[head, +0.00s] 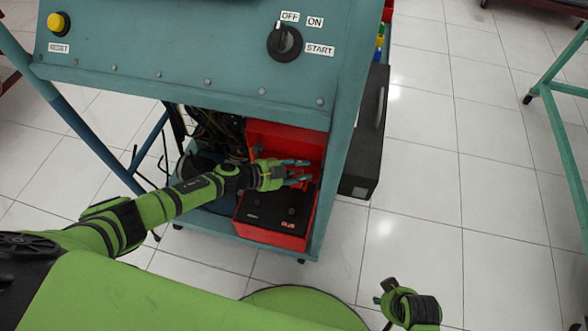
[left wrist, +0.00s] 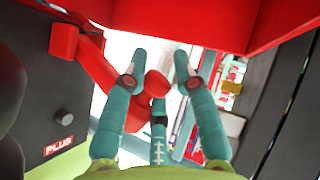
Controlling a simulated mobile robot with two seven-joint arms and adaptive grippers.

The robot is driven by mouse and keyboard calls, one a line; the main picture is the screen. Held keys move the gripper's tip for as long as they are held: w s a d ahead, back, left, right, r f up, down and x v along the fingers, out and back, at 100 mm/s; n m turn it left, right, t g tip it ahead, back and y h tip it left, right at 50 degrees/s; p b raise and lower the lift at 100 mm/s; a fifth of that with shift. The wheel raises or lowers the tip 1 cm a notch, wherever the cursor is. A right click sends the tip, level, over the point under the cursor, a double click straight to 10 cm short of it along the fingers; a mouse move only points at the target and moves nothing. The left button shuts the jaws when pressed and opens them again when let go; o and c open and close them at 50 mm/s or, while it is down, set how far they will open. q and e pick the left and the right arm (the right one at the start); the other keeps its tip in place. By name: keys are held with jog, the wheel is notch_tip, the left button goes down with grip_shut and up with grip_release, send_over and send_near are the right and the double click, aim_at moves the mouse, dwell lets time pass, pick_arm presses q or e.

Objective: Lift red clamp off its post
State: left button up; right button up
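A red clamp (left wrist: 92,47) shows in the left wrist view, with a blocky end by the dark battery top and red arms reaching between my fingers. The battery (head: 259,211) sits low in the stand, with dark knobs on top; a grey post (left wrist: 63,117) beside the PLUS label is bare. I cannot tell whether the clamp's blocky end sits on another post. My left gripper (head: 297,173) is above the battery, fingers apart and straight around the clamp's arms, with no clear grip. In the head view the clamp blends into the red behind. My right gripper (head: 384,296) is low, far from the stand.
The teal engine stand (head: 180,45) overhangs the battery bay with its panel. The red bay wall (head: 290,140) rises close behind my left gripper. A dark box (head: 366,140) hangs on the stand's right side.

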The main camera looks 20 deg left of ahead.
pick_arm(q)
jog(key=v, duration=1.1)
jog(key=shift+s+a+r, duration=0.15)
jog(key=shift+a+r, duration=0.1)
jog(key=shift+a, duration=0.05)
